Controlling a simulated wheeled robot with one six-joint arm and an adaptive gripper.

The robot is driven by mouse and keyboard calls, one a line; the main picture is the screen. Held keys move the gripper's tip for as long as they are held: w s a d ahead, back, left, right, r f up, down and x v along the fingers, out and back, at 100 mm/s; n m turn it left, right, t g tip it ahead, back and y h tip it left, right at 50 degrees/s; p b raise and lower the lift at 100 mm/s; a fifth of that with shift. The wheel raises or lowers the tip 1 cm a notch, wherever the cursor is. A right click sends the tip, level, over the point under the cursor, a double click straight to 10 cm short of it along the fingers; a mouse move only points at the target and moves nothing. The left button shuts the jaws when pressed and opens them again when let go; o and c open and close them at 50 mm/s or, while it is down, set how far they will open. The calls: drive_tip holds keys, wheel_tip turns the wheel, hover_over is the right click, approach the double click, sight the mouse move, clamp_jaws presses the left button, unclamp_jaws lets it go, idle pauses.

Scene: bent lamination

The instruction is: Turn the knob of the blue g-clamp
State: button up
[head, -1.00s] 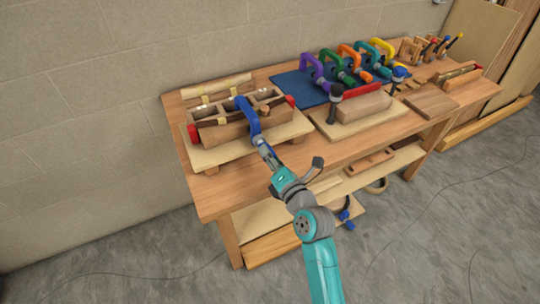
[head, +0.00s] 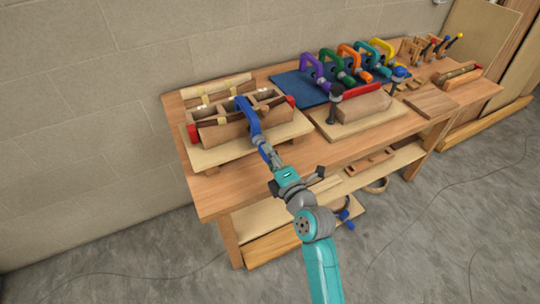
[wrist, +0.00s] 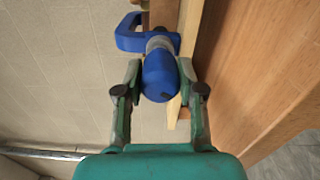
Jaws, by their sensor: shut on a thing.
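The blue g-clamp (head: 248,112) sits on the front of the bent lamination form (head: 225,132) at the left of the bench. In the wrist view its blue frame (wrist: 130,34) is at the top, with its rounded blue knob (wrist: 160,80) below, pointing towards me. My gripper (wrist: 160,68) is shut on the knob, with one finger on each side of it. In the head view my gripper (head: 268,153) reaches up to the clamp from the front edge of the bench. The fingers' exact contact is small and partly hidden there.
Purple, green, orange and yellow clamps (head: 312,70) stand on a blue mat (head: 290,84) at the back right. A wooden block on a board (head: 345,127) lies right of the form. The bench's front edge (head: 320,178) runs below my gripper. A wall (head: 80,130) is behind.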

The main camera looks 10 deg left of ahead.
drive_tip(key=m, duration=0.4)
drive_tip(key=shift+m, duration=0.3)
drive_tip(key=m, duration=0.4)
drive_tip(key=shift+f+m, duration=0.1)
drive_tip(key=shift+m, duration=0.2)
drive_tip(key=m, duration=1.2)
drive_tip(key=shift+s+m, duration=0.1)
drive_tip(key=shift+m, duration=0.2)
drive_tip(key=m, duration=0.4)
drive_tip(key=shift+a+m, duration=0.1)
drive_tip(key=shift+m, duration=0.2)
drive_tip(key=m, duration=2)
drive_tip(key=shift+r+m, duration=0.2)
drive_tip(key=shift+m, duration=0.2)
drive_tip(key=m, duration=1.2)
